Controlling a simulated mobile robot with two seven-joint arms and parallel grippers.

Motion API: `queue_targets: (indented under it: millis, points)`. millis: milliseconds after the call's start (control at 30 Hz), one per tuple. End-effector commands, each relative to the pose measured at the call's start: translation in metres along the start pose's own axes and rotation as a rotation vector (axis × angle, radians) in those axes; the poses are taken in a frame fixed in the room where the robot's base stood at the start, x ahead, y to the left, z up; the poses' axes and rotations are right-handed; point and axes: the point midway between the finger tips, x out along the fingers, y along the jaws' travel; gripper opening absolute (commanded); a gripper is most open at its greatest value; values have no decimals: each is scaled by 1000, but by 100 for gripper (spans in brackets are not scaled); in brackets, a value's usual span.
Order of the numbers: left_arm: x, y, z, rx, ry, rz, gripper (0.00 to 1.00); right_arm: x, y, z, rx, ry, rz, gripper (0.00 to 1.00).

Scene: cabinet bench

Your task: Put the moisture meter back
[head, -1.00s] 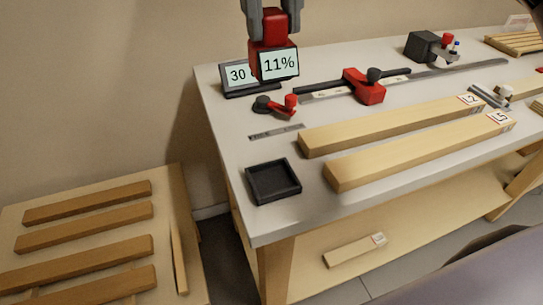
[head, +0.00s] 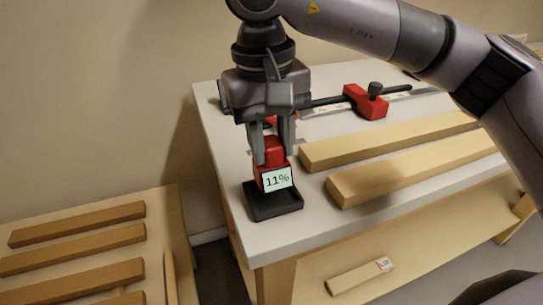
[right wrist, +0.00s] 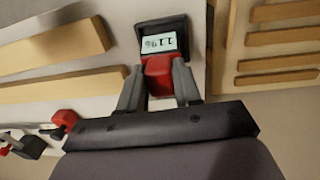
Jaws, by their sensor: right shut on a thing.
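The red moisture meter (head: 268,158) has a white display reading 11%. My right gripper (head: 272,150) is shut on its upper red body. The meter is upright, with its lower end at or just above the black square tray (head: 273,209) on the bench's near left corner. I cannot tell whether it touches the tray floor. In the right wrist view the meter (right wrist: 158,72) sits between the fingers of the right gripper (right wrist: 160,88), over the dark tray. My left gripper is not in view.
Two long boards (head: 398,180) lie right of the tray on the bench (head: 300,235). A red clamp-like tool (head: 366,103) lies on a bar behind them. A lower stand with several wooden strips (head: 75,245) is at the left. My right arm hides the bench's back right.

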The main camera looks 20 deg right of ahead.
Motion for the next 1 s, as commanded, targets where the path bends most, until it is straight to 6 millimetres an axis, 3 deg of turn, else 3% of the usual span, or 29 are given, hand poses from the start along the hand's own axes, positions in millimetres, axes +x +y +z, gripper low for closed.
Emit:
queue_targets:
  millis: [167, 533, 567, 633, 1000]
  points:
    - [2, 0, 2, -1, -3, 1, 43, 26, -2, 0, 1, -1, 0, 0]
    - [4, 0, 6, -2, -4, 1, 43, 32, -2, 0, 0, 0, 0, 0]
    - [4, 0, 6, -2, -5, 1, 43, 32, -2, 0, 0, 0, 0, 36]
    - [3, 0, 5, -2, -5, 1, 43, 31, -2, 0, 0, 0, 0, 59]
    - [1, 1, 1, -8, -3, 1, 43, 27, -2, 0, 0, 0, 0, 59]
